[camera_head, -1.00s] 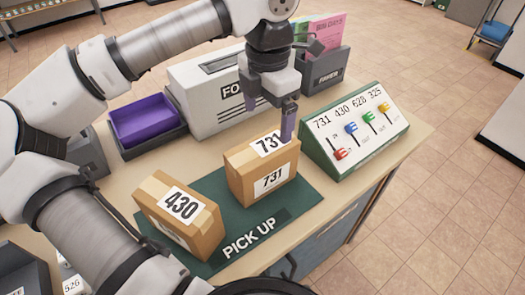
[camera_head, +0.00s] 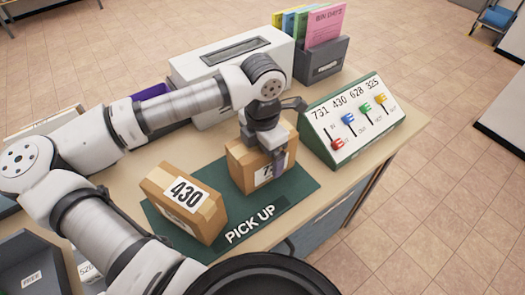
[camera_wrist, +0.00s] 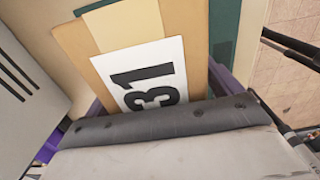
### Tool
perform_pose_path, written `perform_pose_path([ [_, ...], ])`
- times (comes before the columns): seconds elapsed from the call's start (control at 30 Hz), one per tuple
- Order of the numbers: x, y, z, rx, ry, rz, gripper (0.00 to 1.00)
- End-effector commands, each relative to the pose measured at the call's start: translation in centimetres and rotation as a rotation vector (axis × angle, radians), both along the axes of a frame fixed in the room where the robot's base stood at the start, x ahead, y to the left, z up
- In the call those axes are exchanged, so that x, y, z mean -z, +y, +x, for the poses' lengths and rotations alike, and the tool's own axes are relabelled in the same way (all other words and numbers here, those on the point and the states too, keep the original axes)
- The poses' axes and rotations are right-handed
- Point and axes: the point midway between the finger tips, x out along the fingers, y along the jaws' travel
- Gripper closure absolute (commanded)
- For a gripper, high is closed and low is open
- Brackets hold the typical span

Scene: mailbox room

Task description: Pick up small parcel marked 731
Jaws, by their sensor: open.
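The small parcel marked 731 (camera_head: 248,176) is a brown cardboard box standing on the green PICK UP mat (camera_head: 296,189). My gripper (camera_head: 268,162) is over it from above, its fingers reaching down at the box and covering most of its front label. In the wrist view the parcel's top (camera_wrist: 85,45) with a white label ending in 31 fills the space ahead of my gripper (camera_wrist: 165,105). A purple finger shows at each side of the box. The jaws are open; whether they touch the box cannot be told.
A second parcel, marked 430 (camera_head: 184,204), stands on the mat to the left. A sloped panel with coloured sliders (camera_head: 352,118) stands close on the right. A white slotted box (camera_head: 225,70) and a grey leaflet holder (camera_head: 322,62) stand behind.

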Motion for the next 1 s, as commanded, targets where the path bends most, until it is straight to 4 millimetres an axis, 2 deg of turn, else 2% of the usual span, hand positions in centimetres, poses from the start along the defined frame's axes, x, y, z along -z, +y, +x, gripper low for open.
perform_pose_path([
  [0.23,0.22,-0.01,0.00,0.000,0.000,0.000,0.10],
  [0.67,0.17,-0.02,0.01,0.000,0.000,0.000,0.67],
  [1.0,-0.17,0.00,0.07,0.000,-0.002,0.000,0.68],
])
